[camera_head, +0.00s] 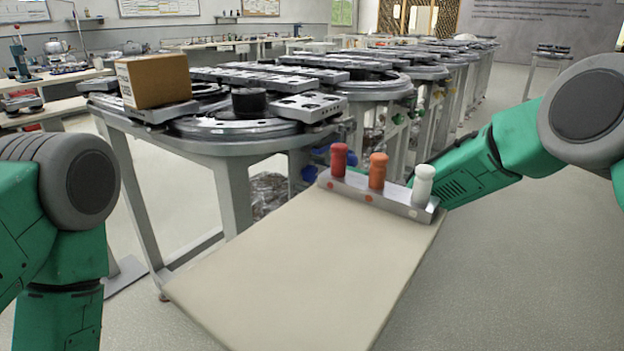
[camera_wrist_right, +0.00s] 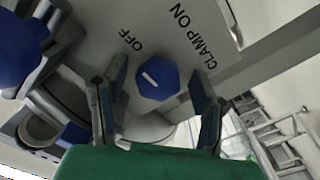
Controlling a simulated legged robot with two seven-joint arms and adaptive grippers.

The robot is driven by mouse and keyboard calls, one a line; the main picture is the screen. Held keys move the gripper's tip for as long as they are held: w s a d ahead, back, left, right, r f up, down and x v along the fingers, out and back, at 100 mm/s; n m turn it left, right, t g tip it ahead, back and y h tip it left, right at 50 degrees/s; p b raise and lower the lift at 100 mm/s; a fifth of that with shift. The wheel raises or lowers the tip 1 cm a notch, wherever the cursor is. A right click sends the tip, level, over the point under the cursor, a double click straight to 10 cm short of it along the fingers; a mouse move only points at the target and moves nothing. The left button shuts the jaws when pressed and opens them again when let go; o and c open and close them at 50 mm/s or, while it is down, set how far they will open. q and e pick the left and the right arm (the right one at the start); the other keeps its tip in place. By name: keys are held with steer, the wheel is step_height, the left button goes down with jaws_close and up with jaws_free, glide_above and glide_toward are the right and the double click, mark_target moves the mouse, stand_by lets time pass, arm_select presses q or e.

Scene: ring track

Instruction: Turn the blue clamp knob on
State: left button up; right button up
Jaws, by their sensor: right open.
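The blue clamp knob (camera_wrist_right: 158,81) shows in the right wrist view, with a short slanted white mark on its face. It sits on a grey panel (camera_wrist_right: 160,40) below the printed words OFF and CLAMP ON. My right gripper (camera_wrist_right: 160,88) is open, with one finger on each side of the knob and visible gaps to it. In the head view my right arm reaches in from the right, and its gripper is hidden behind the beige board. My left arm shows at the left edge of the head view; its gripper is out of frame.
Another blue knob (camera_wrist_right: 20,45) is at the left of the wrist view. In the head view, the beige board (camera_head: 300,265) carries red, orange and white pegs (camera_head: 378,170). A cardboard box (camera_head: 155,80) stands on the ring-track table (camera_head: 225,148). Open floor lies at right.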

steer(key=shift+d, duration=0.15)
steer(key=c, duration=1.2)
steer(key=shift+o, duration=0.2)
